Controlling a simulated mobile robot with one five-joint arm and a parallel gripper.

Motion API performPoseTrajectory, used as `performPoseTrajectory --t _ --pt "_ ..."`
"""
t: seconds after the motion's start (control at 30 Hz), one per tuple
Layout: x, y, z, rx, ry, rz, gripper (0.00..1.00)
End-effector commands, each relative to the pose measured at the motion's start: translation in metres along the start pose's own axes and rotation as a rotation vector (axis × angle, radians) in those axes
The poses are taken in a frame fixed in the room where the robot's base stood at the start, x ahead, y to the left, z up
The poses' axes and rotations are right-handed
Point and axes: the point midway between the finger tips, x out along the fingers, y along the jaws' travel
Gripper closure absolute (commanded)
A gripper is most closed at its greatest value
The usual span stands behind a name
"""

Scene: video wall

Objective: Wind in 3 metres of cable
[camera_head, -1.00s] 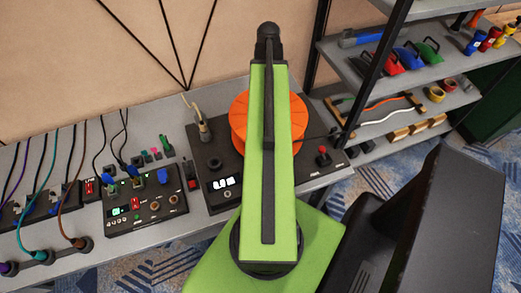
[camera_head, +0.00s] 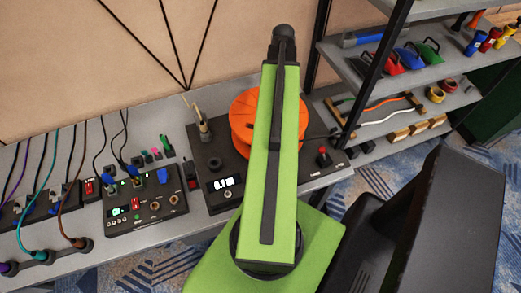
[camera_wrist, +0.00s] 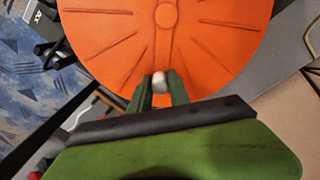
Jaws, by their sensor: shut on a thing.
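The orange cable reel (camera_head: 245,125) stands on a black device panel on the bench, partly hidden behind my green arm. In the wrist view the reel's orange face (camera_wrist: 110,45) fills the upper middle. My gripper (camera_wrist: 160,88) has its two dark green fingers shut on a pale round handle knob (camera_wrist: 160,80) near the reel's lower rim. In the head view my gripper and the knob are hidden by the arm. The panel's lit display (camera_head: 222,183) seems to read about 0.1; its last characters are unclear.
A red-topped lever (camera_head: 323,156) stands on the panel's right end. Left of the panel is a smaller control box (camera_head: 145,205) with cables. A dark-posted shelf (camera_head: 400,125) with tools and cables stands close on the right.

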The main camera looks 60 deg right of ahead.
Motion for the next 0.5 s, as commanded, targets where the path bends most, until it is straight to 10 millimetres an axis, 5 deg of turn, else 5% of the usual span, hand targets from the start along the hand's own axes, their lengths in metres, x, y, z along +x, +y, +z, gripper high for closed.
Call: performPoseTrajectory --t 0.5 --pt "0.000 0.036 0.024 0.001 0.000 0.000 1.00"
